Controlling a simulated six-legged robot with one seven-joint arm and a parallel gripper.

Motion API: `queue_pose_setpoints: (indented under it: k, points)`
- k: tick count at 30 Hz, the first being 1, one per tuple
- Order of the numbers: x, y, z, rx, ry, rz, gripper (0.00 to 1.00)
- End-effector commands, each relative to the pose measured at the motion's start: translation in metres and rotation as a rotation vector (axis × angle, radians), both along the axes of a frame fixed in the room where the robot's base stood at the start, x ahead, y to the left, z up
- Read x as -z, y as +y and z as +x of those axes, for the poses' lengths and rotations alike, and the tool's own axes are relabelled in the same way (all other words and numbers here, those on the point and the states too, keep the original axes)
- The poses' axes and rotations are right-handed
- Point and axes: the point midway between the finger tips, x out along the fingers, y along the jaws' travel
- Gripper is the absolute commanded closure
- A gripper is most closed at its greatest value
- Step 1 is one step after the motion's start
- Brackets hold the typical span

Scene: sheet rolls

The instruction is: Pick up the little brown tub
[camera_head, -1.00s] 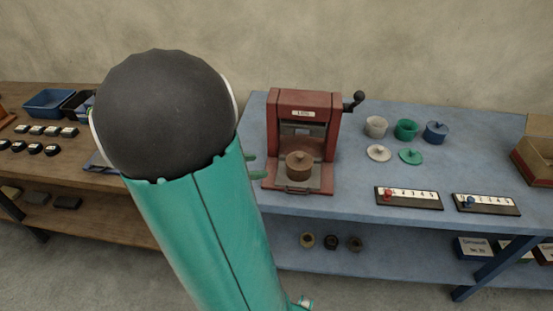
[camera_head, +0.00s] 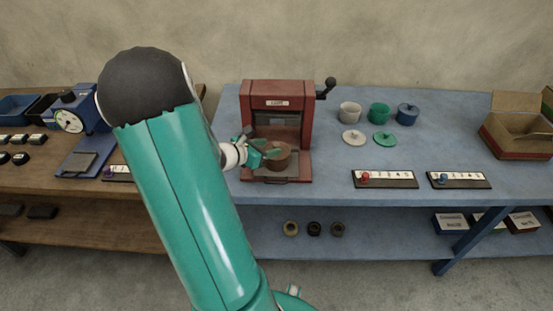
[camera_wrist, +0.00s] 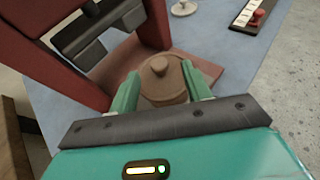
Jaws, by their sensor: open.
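The little brown tub (camera_head: 279,158) has a knobbed lid and stands on the base of the red press on the blue table. It also shows in the wrist view (camera_wrist: 160,78), between the two green fingers. My gripper (camera_head: 268,152) reaches in from the left at the tub's height. In the wrist view my gripper (camera_wrist: 162,92) is open, with one finger on either side of the tub. I cannot tell whether the fingers touch it. The tub's lower part is partly hidden by my gripper.
The red press (camera_head: 290,95) frames the tub, with a crank at its upper right. Numbered boards (camera_head: 385,180) lie near the front edge. A blue scale (camera_head: 75,115) stands on the wooden table.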

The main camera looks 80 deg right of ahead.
Motion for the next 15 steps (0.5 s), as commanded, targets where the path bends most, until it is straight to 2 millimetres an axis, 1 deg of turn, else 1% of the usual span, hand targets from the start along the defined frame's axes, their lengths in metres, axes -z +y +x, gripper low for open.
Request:
queue_pose_setpoints:
  k: [1, 3, 6, 14, 15]
  points:
    - [0.003, -0.008, -0.005, 0.004, 0.002, 0.0, 0.52]
    - [0.007, -0.016, -0.01, 0.004, 0.002, 0.0, 0.52]
    - [0.011, -0.024, -0.014, 0.002, 0.0, 0.0, 0.52]
    - [0.012, -0.026, -0.015, 0.0, 0.0, 0.0, 0.52]
    - [0.012, -0.026, -0.015, 0.0, 0.0, 0.0, 0.59]
